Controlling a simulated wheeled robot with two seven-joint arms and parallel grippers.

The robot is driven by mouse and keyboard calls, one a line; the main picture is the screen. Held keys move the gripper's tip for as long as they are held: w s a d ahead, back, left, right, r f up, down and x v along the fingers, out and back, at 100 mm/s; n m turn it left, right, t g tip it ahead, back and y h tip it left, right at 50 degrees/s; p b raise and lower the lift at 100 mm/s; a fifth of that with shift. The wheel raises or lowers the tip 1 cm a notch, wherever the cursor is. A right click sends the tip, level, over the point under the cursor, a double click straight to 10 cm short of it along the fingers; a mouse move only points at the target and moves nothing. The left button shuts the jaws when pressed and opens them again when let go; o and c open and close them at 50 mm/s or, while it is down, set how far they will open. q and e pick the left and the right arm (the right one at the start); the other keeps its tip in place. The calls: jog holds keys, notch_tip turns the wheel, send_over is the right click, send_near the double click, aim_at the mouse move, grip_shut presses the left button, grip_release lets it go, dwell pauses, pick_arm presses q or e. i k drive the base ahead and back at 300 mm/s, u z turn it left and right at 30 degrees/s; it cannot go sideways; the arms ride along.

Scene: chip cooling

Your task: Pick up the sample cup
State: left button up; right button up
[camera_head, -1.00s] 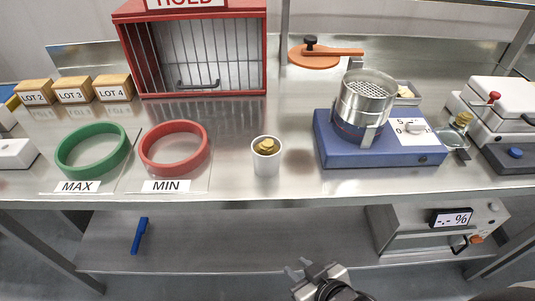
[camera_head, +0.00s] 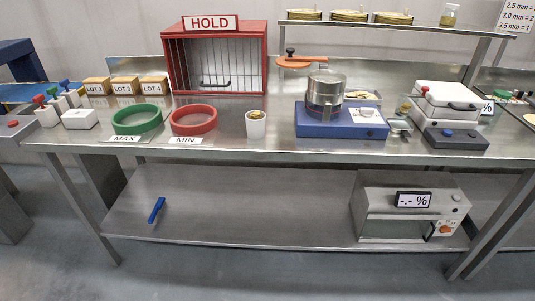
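The sample cup (camera_head: 256,126) is a small white cup with golden-brown chips (camera_head: 254,114) showing at its top. It stands upright near the front edge of the steel table, between the red MIN ring (camera_head: 194,121) and the blue device (camera_head: 341,123). Neither of my grippers shows in the view now, and nothing is touching the cup.
A green MAX ring (camera_head: 137,120) lies left of the red ring. A red barred HOLD cage (camera_head: 217,58) stands behind. A metal sieve pot (camera_head: 325,93) sits on the blue device. A moisture meter (camera_head: 412,208) and blue tool (camera_head: 156,210) are on the lower shelf.

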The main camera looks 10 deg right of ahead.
aim_at(255, 119)
jog(key=u, duration=0.9)
jog(key=i, duration=1.2)
jog(key=z, duration=0.5)
